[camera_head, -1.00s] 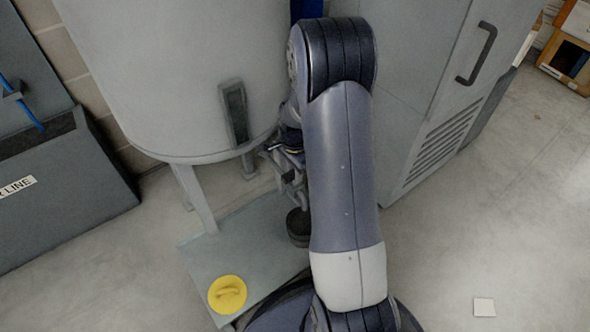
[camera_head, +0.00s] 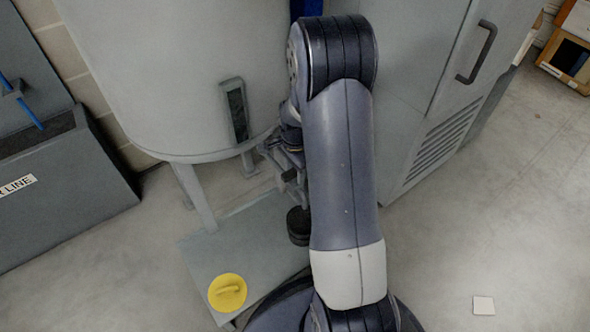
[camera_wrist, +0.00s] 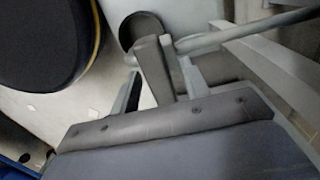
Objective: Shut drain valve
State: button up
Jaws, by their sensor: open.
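The large pale grey tank (camera_head: 170,80) stands on legs behind my arm. My gripper (camera_head: 282,165) is low beside the tank's lower right edge, partly hidden by my forearm. In the wrist view my gripper (camera_wrist: 160,82) is open. A dark grey bar (camera_wrist: 153,68), which looks like the drain valve's handle, lies between its fingers. I cannot tell whether the fingers touch it. A pale pipe (camera_wrist: 250,27) runs off to the right of it. The valve body is mostly hidden in the head view.
A dark round cup (camera_head: 298,226) stands on the grey plate (camera_head: 225,250) below the gripper. A yellow round lid (camera_head: 227,293) lies on the plate's front. A grey cabinet (camera_head: 425,80) stands close on the right. The floor at right is clear around a small white square (camera_head: 483,306).

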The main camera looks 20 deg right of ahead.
notch_tip(320, 180, up, 11)
jog(key=p, duration=0.3)
jog(key=shift+f, duration=0.2)
notch_tip(320, 180, down, 11)
jog(key=b, duration=0.3)
jog(key=shift+r+n, duration=0.2)
jog(key=shift+n, duration=0.1)
dwell(0.5)
